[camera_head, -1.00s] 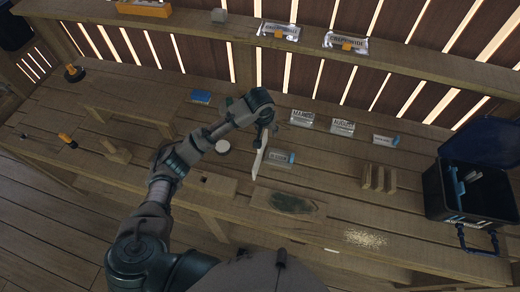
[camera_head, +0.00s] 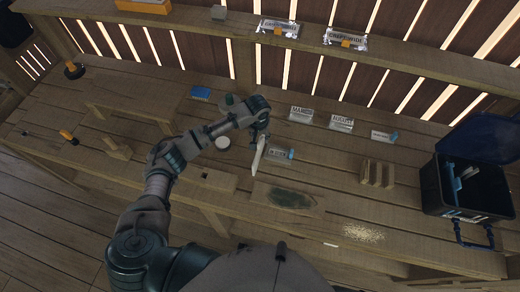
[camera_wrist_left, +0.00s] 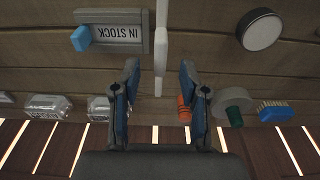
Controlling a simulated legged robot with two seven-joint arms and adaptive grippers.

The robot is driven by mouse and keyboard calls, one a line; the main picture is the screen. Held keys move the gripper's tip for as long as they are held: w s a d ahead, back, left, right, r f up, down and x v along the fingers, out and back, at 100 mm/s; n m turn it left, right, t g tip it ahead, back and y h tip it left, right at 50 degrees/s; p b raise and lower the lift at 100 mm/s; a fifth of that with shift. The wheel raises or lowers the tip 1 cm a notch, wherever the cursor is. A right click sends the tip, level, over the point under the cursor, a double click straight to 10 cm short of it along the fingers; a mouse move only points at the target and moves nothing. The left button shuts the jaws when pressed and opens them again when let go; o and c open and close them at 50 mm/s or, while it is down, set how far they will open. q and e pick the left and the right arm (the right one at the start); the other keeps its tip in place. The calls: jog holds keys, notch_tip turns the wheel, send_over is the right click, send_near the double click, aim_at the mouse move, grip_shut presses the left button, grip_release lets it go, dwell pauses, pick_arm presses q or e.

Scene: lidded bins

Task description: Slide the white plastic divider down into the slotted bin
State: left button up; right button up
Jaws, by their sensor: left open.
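The white plastic divider (camera_head: 258,157) is a thin white strip at the middle of the table in the head view, below my left gripper (camera_head: 262,133). In the left wrist view, the divider (camera_wrist_left: 161,45) is seen edge-on. My left gripper (camera_wrist_left: 159,92) is open there, with a blue-padded finger on each side of the divider's near end and a gap on both sides. I cannot tell what supports the divider. A dark bin (camera_head: 432,192) with its blue lid open stands at the right, with pale and blue pieces inside. Its slots are too small to see. My right gripper is not in view.
An IN STOCK sign (camera_wrist_left: 120,33) lies beside the divider. A white round lid (camera_wrist_left: 261,30) and a blue brush (camera_wrist_left: 277,110) are nearby. A slotted wooden block (camera_head: 377,174) stands between the divider and the bin. A dark green mat (camera_head: 290,198) lies in front.

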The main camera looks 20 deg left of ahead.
aim_at(260, 141)
pick_arm(q)
notch_tip(260, 141, down, 5)
jog(key=shift+r, duration=0.2)
grip_shut()
jog(key=shift+r, duration=0.15)
